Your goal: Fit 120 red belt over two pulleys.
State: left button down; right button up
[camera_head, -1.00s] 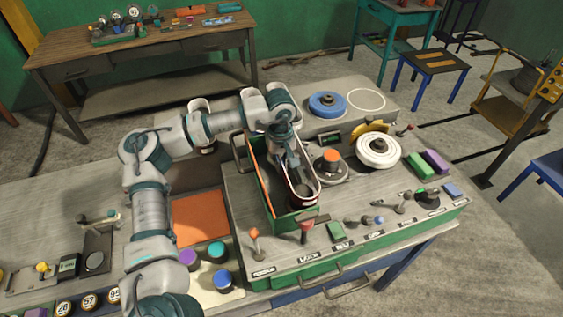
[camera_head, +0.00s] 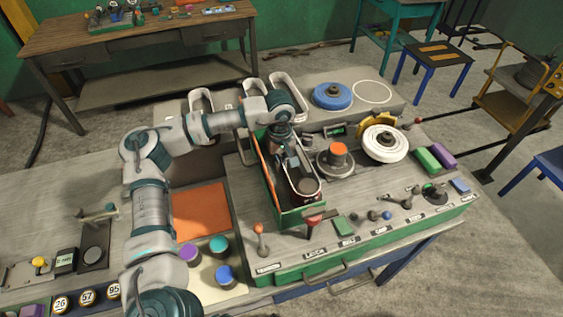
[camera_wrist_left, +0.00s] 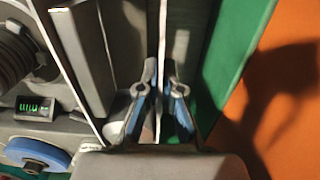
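A pale belt loop (camera_head: 319,181) stands inside the long green-walled housing (camera_head: 299,219) on the bench. Its near end curves around a dark round pulley (camera_head: 307,186); I cannot tell whether it is seated. Its far end and any pulley there are hidden by my left gripper (camera_head: 293,163). In the left wrist view, the two blue-padded fingers (camera_wrist_left: 160,78) stand slightly apart, one on each side of a thin pale strand (camera_wrist_left: 162,35). No number or red mark on the belt is readable. My right gripper is out of view.
Other belt loops (camera_head: 200,101) (camera_head: 290,87) lie on the rear shelf beside a blue wheel (camera_head: 332,96). An orange-capped hub (camera_head: 337,153) and a white wheel (camera_head: 386,143) stand right of the housing. Levers (camera_head: 313,222) line the front. An orange mat (camera_head: 201,212) lies left.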

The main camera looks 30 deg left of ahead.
pick_arm(q)
jog(key=shift+w+d, duration=0.1)
jog(key=shift+s+d+f, duration=0.1)
jog(key=shift+s+d, duration=0.05)
jog(key=shift+s, duration=0.1)
dwell(0.6)
jog(key=c, duration=0.8)
grip_release()
jog(key=shift+c, duration=0.2)
jog(key=shift+r+p, duration=2.55)
jog(key=shift+r, duration=1.2)
